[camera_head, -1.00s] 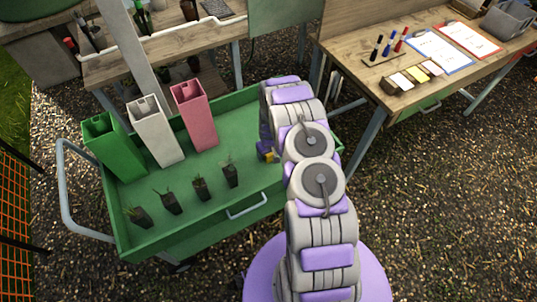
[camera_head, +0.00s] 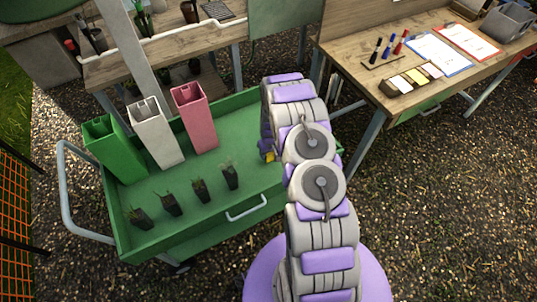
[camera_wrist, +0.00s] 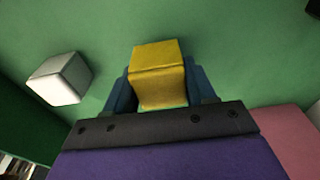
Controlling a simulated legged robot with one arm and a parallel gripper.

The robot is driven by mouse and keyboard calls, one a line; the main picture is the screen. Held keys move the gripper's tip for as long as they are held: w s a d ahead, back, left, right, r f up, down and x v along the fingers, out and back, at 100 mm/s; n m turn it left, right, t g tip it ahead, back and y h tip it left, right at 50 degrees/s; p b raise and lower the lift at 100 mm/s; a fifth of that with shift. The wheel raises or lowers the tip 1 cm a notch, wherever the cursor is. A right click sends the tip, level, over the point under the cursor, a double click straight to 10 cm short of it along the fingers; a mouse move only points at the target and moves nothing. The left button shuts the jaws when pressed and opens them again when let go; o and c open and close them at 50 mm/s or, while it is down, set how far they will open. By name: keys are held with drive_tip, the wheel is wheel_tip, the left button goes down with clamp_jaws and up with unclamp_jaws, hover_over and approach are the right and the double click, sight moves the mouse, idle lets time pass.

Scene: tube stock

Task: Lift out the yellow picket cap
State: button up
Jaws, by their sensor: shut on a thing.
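The yellow picket cap (camera_wrist: 157,72) is a small block between the two blue fingers of my gripper (camera_wrist: 160,84) in the wrist view. The fingers are shut on it from both sides. A small yellow patch (camera_head: 269,157), likely the cap, shows at the left edge of my arm in the head view, over the right part of the green cart (camera_head: 140,249). My arm hides most of the gripper there. I cannot tell whether the cap touches the green surface below.
A white block (camera_wrist: 60,79) lies left of my gripper in the wrist view. On the cart stand green (camera_head: 112,150), white (camera_head: 155,135) and pink (camera_head: 195,119) tubes, with several small plant pots (camera_head: 200,190) in front. A wooden table (camera_head: 470,68) stands at right.

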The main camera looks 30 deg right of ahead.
wheel_tip(320, 180, up, 10)
drive_tip(key=shift+f+p, duration=0.15)
drive_tip(key=shift+p, duration=0.9)
wheel_tip(320, 180, up, 3)
drive_tip(key=shift+d+f+p, duration=0.1)
drive_tip(key=shift+d+p, duration=0.05)
drive_tip(key=shift+p, duration=0.2)
